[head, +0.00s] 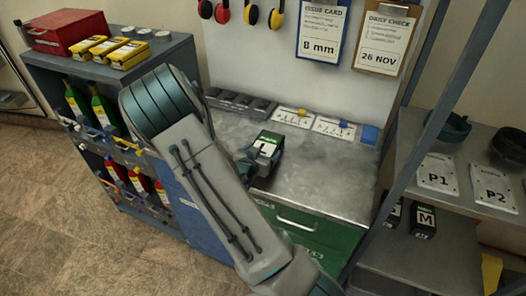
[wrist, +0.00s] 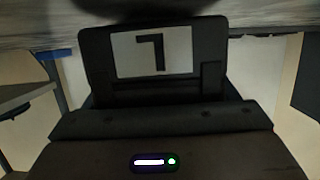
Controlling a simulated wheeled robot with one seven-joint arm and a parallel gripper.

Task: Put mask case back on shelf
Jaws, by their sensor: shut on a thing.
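A dark mask case (head: 268,144) with a green and white label is at the workbench, at the end of my arm. In the wrist view the black case (wrist: 97,50) fills the upper middle. Its white label bears one letter that reads as an upside-down L. My gripper (head: 252,162) is shut on the case; my own arm partly hides it in the head view. I cannot tell whether the case touches the bench top. The grey shelf (head: 440,258) at right holds a case marked M (head: 424,221) and another dark case (head: 395,212) left of it, partly hidden by a post.
The shelf's upper board carries plates P1 (head: 437,175) and P2 (head: 492,188) with dark masks behind. A slanted post (head: 432,125) stands between bench (head: 325,178) and shelf. Cards and a dark tray (head: 240,102) line the bench back. A cylinder rack stands left.

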